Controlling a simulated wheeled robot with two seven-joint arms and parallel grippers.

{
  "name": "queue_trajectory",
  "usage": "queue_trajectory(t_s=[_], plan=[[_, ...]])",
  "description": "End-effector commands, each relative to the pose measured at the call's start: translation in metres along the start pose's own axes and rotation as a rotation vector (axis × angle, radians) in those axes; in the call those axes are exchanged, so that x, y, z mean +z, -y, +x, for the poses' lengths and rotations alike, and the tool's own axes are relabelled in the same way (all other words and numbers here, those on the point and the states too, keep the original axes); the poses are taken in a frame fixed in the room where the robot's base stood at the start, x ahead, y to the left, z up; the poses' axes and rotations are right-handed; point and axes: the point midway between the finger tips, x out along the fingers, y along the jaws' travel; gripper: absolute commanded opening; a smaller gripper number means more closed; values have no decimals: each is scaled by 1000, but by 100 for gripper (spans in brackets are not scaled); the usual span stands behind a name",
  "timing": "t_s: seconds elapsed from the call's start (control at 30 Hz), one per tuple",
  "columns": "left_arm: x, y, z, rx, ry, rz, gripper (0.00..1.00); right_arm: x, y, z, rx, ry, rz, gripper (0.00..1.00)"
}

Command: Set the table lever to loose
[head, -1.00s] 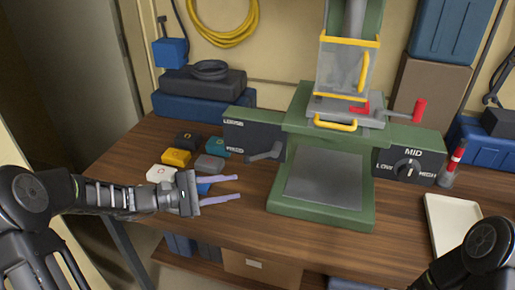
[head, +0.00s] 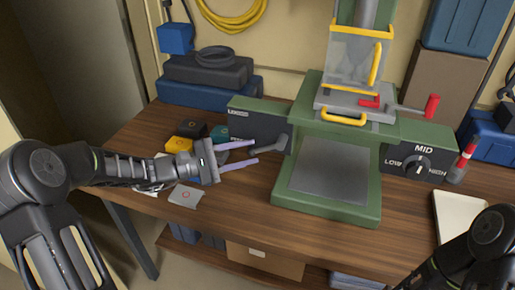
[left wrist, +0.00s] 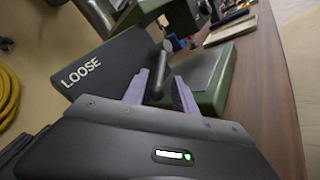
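The table lever (head: 274,145) is a dark grey handle on the dark panel (head: 252,122) at the left of the green press. It points down and to the left. The word LOOSE shows on this panel in the left wrist view (left wrist: 85,72); the lower label is hidden in the head view. My left gripper (head: 256,153) is open, its two pale purple fingers pointing at the lever. In the left wrist view the lever (left wrist: 157,80) shows between the fingertips; contact cannot be told. My right gripper is out of view.
The green press (head: 330,185) stands on the wooden table. Yellow (head: 187,148) and dark blocks lie behind my left gripper. A pale block with a red mark (head: 185,196) lies in front of it. A second panel with a MID dial (head: 418,163) is at the right.

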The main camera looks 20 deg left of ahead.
Motion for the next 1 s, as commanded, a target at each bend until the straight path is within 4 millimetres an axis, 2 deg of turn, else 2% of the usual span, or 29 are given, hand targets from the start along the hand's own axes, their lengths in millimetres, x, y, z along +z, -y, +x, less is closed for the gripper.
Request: queue_trajectory(t_s=[0.1, 0.2, 0.57, 0.9, 1.0], plan=[[2, -1, 19, -1, 3, -2, 33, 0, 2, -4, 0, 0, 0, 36], [1, 0, 28, 0, 1, -1, 33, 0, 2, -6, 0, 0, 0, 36], [0, 0, 34, 0, 0, -1, 33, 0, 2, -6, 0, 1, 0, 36], [0, 0, 33, 0, 0, -1, 5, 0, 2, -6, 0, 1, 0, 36], [0, 0, 33, 0, 0, -1, 0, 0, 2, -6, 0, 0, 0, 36]])
